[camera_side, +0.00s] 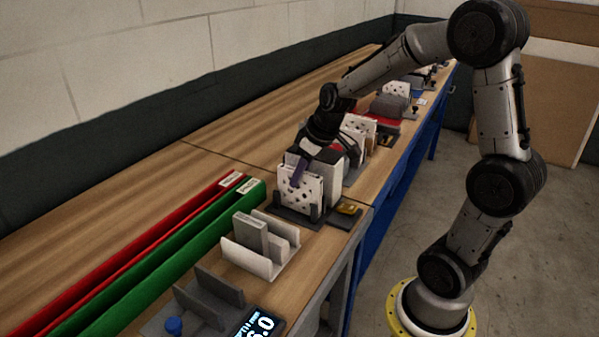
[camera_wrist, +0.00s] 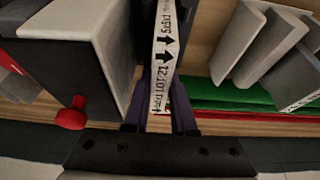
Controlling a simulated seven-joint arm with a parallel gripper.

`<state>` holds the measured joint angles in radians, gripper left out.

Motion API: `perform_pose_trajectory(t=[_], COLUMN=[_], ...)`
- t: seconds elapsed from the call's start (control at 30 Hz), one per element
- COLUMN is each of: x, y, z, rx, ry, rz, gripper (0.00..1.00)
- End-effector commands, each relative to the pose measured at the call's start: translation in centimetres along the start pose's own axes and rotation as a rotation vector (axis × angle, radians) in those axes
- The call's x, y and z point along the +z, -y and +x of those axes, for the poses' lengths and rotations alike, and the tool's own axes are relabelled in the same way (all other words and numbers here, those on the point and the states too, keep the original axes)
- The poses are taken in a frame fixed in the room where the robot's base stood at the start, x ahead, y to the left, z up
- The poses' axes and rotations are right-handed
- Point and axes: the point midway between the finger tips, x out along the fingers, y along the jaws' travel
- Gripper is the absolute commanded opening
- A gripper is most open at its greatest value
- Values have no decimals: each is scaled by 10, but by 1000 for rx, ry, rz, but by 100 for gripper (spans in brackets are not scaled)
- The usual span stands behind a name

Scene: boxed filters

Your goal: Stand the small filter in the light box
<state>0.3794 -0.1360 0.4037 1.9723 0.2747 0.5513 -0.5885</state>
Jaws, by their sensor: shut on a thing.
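My gripper (camera_side: 298,172) is shut on a white filter (camera_side: 306,190) with a perforated face. In the wrist view my gripper (camera_wrist: 162,105) has a finger on each side of the filter's narrow edge (camera_wrist: 163,62), which carries black arrows and "LOT 21" print. The filter is upright at a dark holder (camera_side: 288,217); I cannot tell whether it rests in it or hangs just above. The light box (camera_side: 247,262) stands nearer the side camera, with grey upright pieces in it. It also appears at the upper right of the wrist view (camera_wrist: 239,32).
Green (camera_side: 165,258) and red (camera_side: 130,252) rails run alongside. A large pale block (camera_wrist: 95,45) is close to my gripper. Bare wood lies behind the rails.

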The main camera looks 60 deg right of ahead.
Motion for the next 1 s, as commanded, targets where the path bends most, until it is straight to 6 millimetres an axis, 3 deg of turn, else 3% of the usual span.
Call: perform_pose_trajectory(t=[0.2,0.23,0.4,0.77,1.0], x=[0,0,0,-1,-2], y=[0,0,0,0,-1], z=[0,0,0,-4,-40], rx=[0,0,0,1,3], ry=[-1,-1,-1,-3,-8], rz=[0,0,0,0,-1], gripper=[0,30,59,59,59])
